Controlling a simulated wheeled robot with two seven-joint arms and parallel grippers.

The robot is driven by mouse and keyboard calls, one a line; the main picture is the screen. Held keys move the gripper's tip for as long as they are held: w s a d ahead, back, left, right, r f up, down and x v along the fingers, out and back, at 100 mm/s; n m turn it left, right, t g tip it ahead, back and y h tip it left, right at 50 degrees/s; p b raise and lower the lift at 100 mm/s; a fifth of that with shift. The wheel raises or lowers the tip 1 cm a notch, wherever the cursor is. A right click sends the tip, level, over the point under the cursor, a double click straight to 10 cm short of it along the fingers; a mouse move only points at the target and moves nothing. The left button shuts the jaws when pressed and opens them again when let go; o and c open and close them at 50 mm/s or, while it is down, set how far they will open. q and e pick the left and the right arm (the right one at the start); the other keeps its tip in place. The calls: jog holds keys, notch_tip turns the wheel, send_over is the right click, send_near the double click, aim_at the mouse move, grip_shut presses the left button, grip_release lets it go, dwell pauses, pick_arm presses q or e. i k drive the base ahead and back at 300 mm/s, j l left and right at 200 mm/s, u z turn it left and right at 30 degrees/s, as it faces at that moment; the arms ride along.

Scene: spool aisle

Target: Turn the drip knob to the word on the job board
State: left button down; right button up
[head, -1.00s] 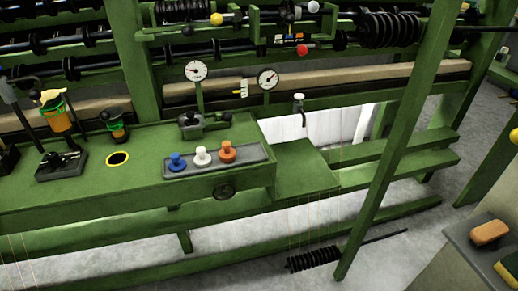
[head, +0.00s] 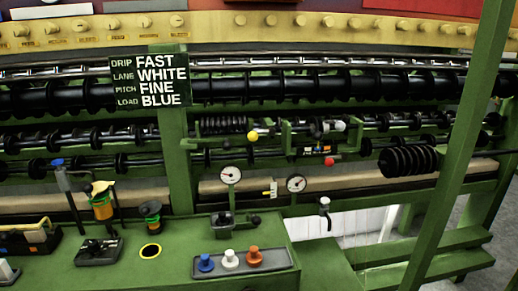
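The job board (head: 150,81) is a dark sign with white letters on a green post at the upper left. It reads DRIP FAST, LANE WHITE, PITCH FINE, LOAD BLUE. No knob in view is readably marked drip, so I cannot tell which one it is. A small tap-like fitting (head: 324,205) with a pale top stands right of the gauges. A yellow rail (head: 250,30) across the top carries several small labelled dials, too small to read surely. Neither of my grippers is in view.
A green bench (head: 190,268) spans the lower left. Two round gauges (head: 230,175) stand behind. A slanted green post (head: 455,150) crosses the right side.

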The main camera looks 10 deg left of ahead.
aim_at(93, 247)
jog(key=u, duration=1.4)
